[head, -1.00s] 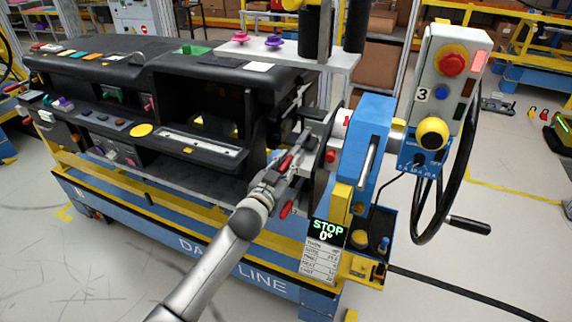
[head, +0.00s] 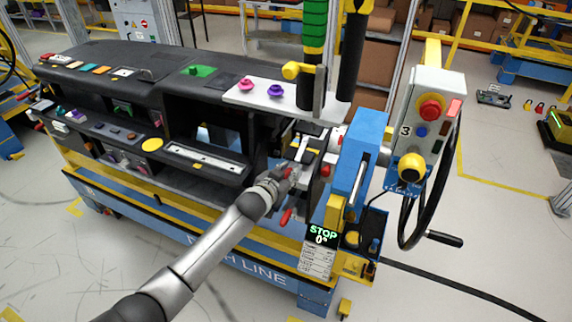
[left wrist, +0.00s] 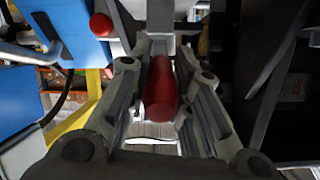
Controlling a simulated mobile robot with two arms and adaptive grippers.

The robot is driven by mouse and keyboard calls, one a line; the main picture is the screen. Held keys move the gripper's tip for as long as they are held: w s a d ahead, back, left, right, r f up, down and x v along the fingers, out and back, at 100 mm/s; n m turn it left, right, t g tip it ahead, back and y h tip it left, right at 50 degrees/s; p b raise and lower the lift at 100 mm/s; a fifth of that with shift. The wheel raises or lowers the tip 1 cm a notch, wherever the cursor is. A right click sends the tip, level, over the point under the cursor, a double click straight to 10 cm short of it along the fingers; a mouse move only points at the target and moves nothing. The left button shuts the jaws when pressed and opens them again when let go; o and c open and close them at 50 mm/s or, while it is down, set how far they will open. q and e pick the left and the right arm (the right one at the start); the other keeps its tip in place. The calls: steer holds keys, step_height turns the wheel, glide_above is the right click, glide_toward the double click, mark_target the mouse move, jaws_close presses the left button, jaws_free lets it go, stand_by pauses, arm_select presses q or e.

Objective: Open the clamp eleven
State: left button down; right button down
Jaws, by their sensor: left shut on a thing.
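My left gripper (head: 282,178) is at the right end of the dashboard module, beside the blue rotary head. In the left wrist view its two fingers (left wrist: 160,95) are closed around a red clamp handle (left wrist: 160,90), which points toward the camera. In the head view a small red part of this handle (head: 287,172) shows at the fingertips. Another red handle (head: 286,217) hangs just below the gripper, and one more red tip (head: 325,170) is to its right. I cannot read a number on the clamp, and its jaw is hidden. My right gripper is not in view.
The blue head (head: 360,155) and the control box (head: 425,125) with red button stand close on the right. The dashboard (head: 150,95) fills the left. A display (head: 322,235) reads STOP 0°.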

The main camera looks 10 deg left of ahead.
arm_select(q)
steer(key=shift+w+d+r+g+p, duration=0.1)
steer(key=shift+w+r+g+p, duration=0.1)
steer(key=shift+r+g+p, duration=0.6)
steer(key=shift+w+g+y+p, duration=0.2)
steer(key=shift+g+y+p, duration=0.15)
steer(key=shift+g, duration=0.25)
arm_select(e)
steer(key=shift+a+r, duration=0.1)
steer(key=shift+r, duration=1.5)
arm_select(q)
steer(key=c, duration=1.4)
jaws_free()
steer(key=shift+o, duration=0.6)
steer(key=shift+r, duration=0.1)
steer(key=v, duration=1.2)
steer(key=shift+d, duration=0.1)
steer(key=shift+c, duration=0.3)
